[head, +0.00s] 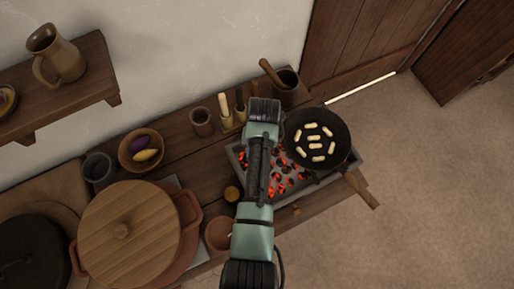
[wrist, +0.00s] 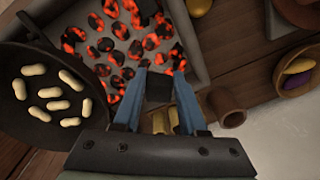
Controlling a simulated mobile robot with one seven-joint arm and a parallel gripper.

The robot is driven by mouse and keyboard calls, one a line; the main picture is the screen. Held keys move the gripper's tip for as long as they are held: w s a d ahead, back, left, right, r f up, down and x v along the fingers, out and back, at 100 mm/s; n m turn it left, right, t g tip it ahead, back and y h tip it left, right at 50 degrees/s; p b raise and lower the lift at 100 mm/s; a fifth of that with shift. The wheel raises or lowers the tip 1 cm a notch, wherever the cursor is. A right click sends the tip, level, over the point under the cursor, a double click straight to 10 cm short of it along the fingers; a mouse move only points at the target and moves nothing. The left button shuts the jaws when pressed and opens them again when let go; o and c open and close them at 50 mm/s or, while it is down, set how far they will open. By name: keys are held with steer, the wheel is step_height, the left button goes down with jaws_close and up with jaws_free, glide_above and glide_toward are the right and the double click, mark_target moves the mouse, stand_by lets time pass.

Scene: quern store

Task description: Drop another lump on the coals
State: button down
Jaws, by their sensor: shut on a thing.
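A dark, blocky lump (wrist: 159,90) sits between the two blue fingers of my gripper (wrist: 161,72) in the wrist view. The gripper is shut on it. The glowing red and black coals (wrist: 125,45) lie in a grey tray (wrist: 196,45) just beyond the fingertips in that view. In the head view the coals (head: 278,186) show on both sides of my arm, in the tray (head: 237,156). My arm hides the gripper, the lump and part of the tray there. The height of the lump above the coals is hard to tell.
A black pan (head: 342,146) with several pale finger-shaped pieces sits over the tray's right part. Behind the tray stand small cups (head: 202,122) and a dark pot (head: 287,95). A large lidded pot (head: 130,232) and a bowl (head: 133,160) are to the left.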

steer(key=shift+c, duration=1.9)
jaws_free()
step_height(320, 180, up, 13)
steer(key=shift+d, duration=0.35)
